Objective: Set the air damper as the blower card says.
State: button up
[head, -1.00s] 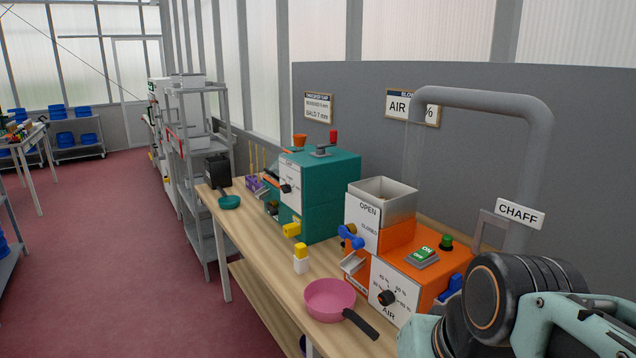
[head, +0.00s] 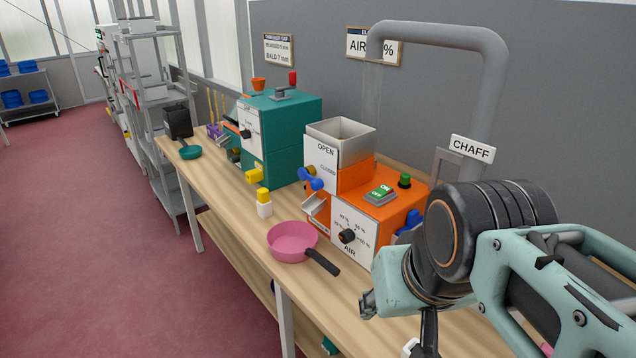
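The orange blower (head: 402,211) stands on the bench with a white AIR scale plate (head: 367,233) on its front. A black air damper knob (head: 347,236) sits on that plate; its exact setting is too small to read. The blower card (head: 374,46) hangs on the grey panel behind. It reads "AIR" and "%", but the grey pipe hides the number. My arm comes in from the lower right. Only small dark and grey parts of my gripper (head: 368,303) show, below and right of the plate, apart from the knob. Its fingers cannot be made out.
A pink pan (head: 292,241) stands just left of the AIR plate, its dark handle (head: 323,262) reaching in front of it. A yellow-capped bottle (head: 264,204), teal machine (head: 281,139) and CHAFF pipe (head: 487,90) are nearby. Red floor (head: 90,220) is clear at left.

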aim_at(346, 236)
jog(key=i+j+z, duration=0.1)
jog(key=j+z, duration=0.35)
jog(key=j, duration=0.5)
jog(key=j+z, duration=0.4)
jog(key=j, duration=0.6)
